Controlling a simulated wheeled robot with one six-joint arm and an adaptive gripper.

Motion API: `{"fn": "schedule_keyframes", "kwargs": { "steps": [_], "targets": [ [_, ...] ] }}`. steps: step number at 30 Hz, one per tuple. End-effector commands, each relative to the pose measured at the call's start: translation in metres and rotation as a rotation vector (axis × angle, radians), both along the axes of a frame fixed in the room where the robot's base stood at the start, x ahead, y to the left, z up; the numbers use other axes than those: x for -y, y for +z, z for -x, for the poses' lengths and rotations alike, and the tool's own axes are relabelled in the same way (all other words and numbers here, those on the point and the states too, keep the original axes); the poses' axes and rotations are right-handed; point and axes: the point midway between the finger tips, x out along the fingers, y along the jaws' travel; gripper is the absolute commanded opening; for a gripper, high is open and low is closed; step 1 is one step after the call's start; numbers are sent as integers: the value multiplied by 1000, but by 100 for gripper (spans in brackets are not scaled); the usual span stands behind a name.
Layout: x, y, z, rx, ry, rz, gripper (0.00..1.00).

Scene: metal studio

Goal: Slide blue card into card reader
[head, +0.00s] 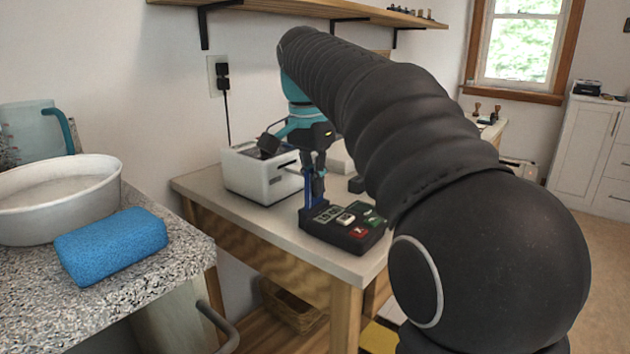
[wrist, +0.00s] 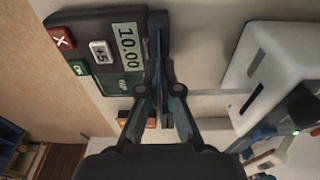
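The dark card reader (head: 340,238) lies on the grey-topped table; its 10.00 display (wrist: 129,47) and red, white and green keys show in the wrist view. The blue card (head: 308,190) stands upright at the reader's far left side, seen as a thin strip (wrist: 159,62) along the display side in the wrist view. My gripper (head: 318,180) is above the reader, its fingers (wrist: 158,92) closed on the card from both sides. The card's lower edge is hidden, so I cannot tell how deep it sits in the slot.
A white boxy device (head: 262,174) stands on the table behind the reader, close to my gripper. At left, a speckled counter (head: 100,310) holds a white bowl (head: 58,205) and a blue sponge (head: 110,246). The table's front edge is just before the reader.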

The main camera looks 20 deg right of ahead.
Motion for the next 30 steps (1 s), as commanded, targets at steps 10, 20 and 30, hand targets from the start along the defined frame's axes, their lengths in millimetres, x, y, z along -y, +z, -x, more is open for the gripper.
{"fn": "schedule_keyframes", "kwargs": {
  "steps": [10, 20, 30],
  "targets": [
    [0, -6, 0, 1, 0, 0, 0],
    [0, -12, 0, 1, 0, 0, 0],
    [0, -17, 0, 0, 0, 0, 0]
  ]
}}
